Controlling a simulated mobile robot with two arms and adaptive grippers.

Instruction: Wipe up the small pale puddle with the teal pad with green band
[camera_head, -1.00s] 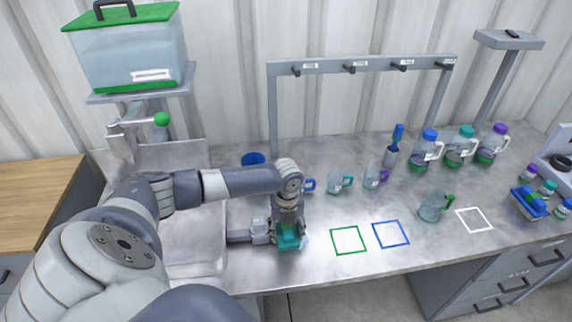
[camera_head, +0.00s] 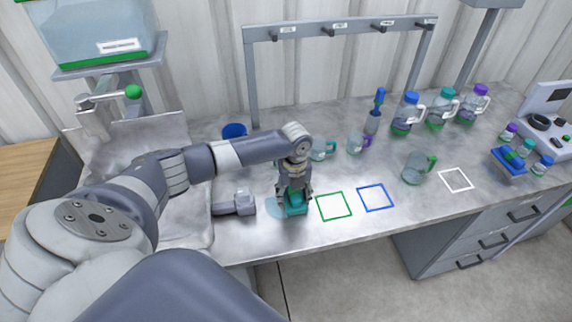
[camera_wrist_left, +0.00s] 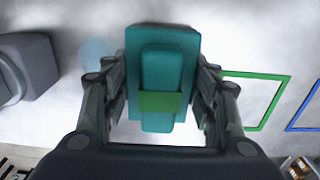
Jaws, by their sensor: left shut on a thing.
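The teal pad with green band (camera_wrist_left: 160,75) is between the fingers of my left gripper (camera_head: 294,190), which is shut on it. In the head view the pad (camera_head: 294,207) is low at the worktop, left of the green square outline; I cannot tell whether it touches the surface. A small pale bluish puddle (camera_head: 274,207) lies on the grey worktop just left of the pad. The puddle also shows in the left wrist view (camera_wrist_left: 96,52), left of the pad, part of it possibly hidden. My right gripper is not in view.
A grey device (camera_head: 236,204) stands left of the puddle. Green (camera_head: 334,206) and blue (camera_head: 375,197) square outlines mark bare worktop on the right. A jug with a green handle (camera_head: 416,168) stands beyond them. Mugs and a blue cup (camera_head: 234,131) stand behind.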

